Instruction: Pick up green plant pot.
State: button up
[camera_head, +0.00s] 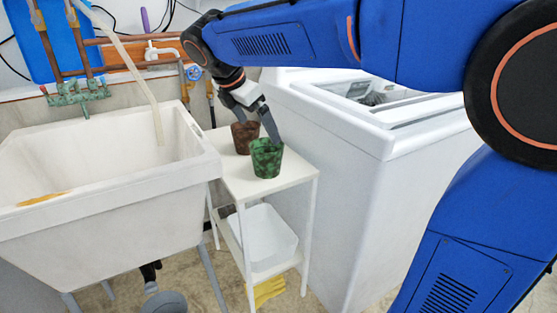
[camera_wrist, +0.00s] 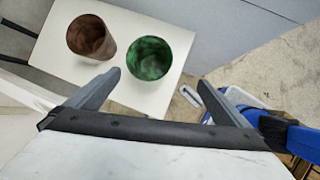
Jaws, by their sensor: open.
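In the wrist view the green pot (camera_wrist: 149,58) is just beyond the fingertips, nearer the left finger. My gripper (camera_head: 262,124) is open above the pots, with one finger in front of the green pot's rim in the head view. In the wrist view my gripper (camera_wrist: 162,80) has its fingers spread wide with nothing between them. I cannot tell whether a finger touches the green pot.
A brown pot (camera_head: 243,137) stands close behind the green one, also in the wrist view (camera_wrist: 91,37). The white table (camera_head: 295,172) is between a white sink (camera_head: 110,180) and a white washing machine (camera_head: 345,180). A white basin (camera_head: 268,238) sits on the lower shelf.

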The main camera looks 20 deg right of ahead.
aim_at(265, 141)
jog(key=w+d+f, duration=0.1)
jog(key=w+f, duration=0.1)
jog(key=f, duration=0.1)
jog(key=w+d+f+n, duration=0.1)
jog(key=w+d+f, duration=0.1)
jog(key=f, duration=0.1)
jog(key=w+d+f+n, duration=0.1)
jog(key=w+f, duration=0.1)
jog(key=f, duration=0.1)
jog(key=shift+w+d+f+h, duration=0.1)
jog(key=shift+w+d+h, duration=0.1)
jog(key=shift+w+h, duration=0.2)
jog(key=shift+s+x, duration=0.2)
jog(key=shift+x, duration=1.15)
jog(key=shift+s+x, duration=0.2)
jog(key=shift+x, duration=1.1)
jog(key=shift+f, duration=0.15)
jog(key=c, duration=1)
